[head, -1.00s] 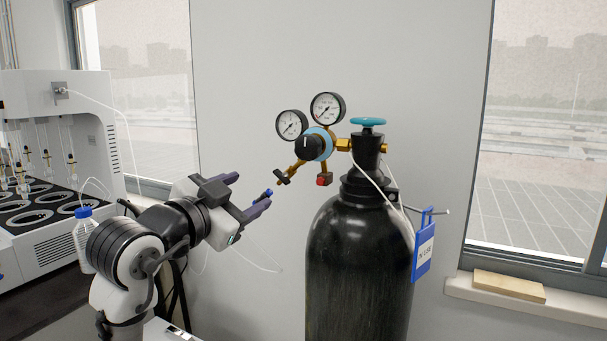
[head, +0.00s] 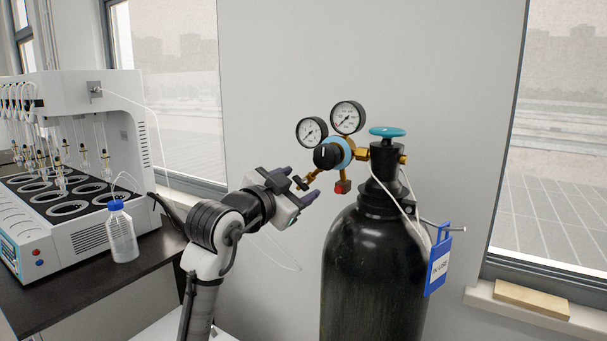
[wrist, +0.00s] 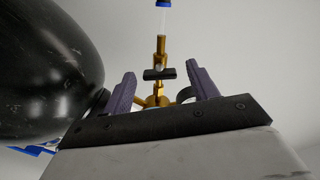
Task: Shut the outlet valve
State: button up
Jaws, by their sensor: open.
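The outlet valve, a small black bar handle (head: 301,184) on a brass outlet tube, sits at the lower left of the regulator (head: 333,153). In the wrist view the black handle (wrist: 160,74) lies crosswise on the brass stem, between the two purple fingers. My gripper (head: 296,184) is open in the head view, its fingers reaching toward the valve from the left. In the wrist view my gripper (wrist: 160,78) shows a gap between each finger and the handle. I cannot tell how deep the handle sits between the fingers.
The black gas cylinder (head: 375,265) stands to the right, and its dark side is close to the left finger in the wrist view. A teal cylinder knob (head: 387,132) and two gauges (head: 347,117) are above. A distiller (head: 85,160) and bottle (head: 121,235) stand at left.

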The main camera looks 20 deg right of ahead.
jog(key=shift+p+x, duration=0.3)
jog(key=shift+x, duration=1.15)
jog(key=shift+c, duration=0.3)
jog(key=c, duration=0.9)
jog(key=shift+f+m+b, duration=0.15)
jog(key=shift+m+b, duration=0.25)
jog(key=shift+b, duration=0.15)
jog(key=shift+c, duration=0.2)
jog(key=shift+m, duration=0.4)
jog(key=o, duration=1)
